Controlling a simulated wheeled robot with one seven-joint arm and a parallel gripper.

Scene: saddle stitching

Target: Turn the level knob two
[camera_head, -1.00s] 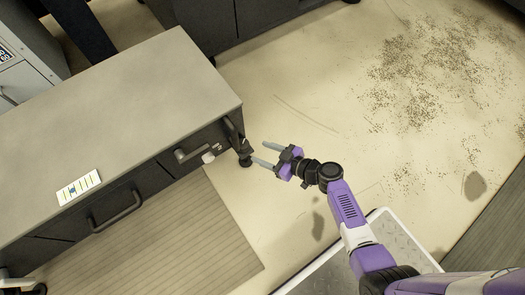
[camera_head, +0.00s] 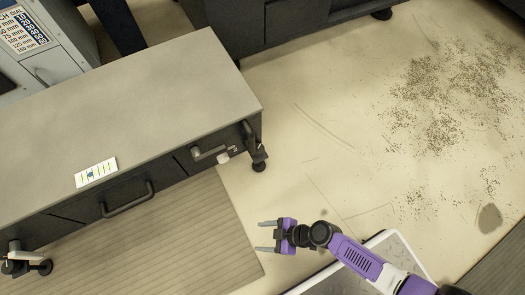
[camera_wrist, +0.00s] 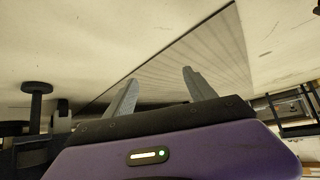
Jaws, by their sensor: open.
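Two dark level knobs with flat round feet show at the front corners of the grey-topped cabinet (camera_head: 130,95) in the head view. One (camera_head: 259,158) is at the right corner, the other (camera_head: 38,267) at the lower left. I cannot tell which is number two. My gripper (camera_head: 265,237) is open and empty, above the floor below and apart from the right-corner knob, fingers pointing left. The wrist view shows both fingers (camera_wrist: 158,82) spread with nothing between them. A dark round foot on a stem (camera_wrist: 36,89) stands at the left there.
The cabinet front has a drawer handle (camera_head: 127,200), a smaller handle (camera_head: 210,152) and a small white part (camera_head: 222,158). A ribbed mat (camera_head: 190,225) lies before it. Floor to the right is open, with scattered debris (camera_head: 445,95).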

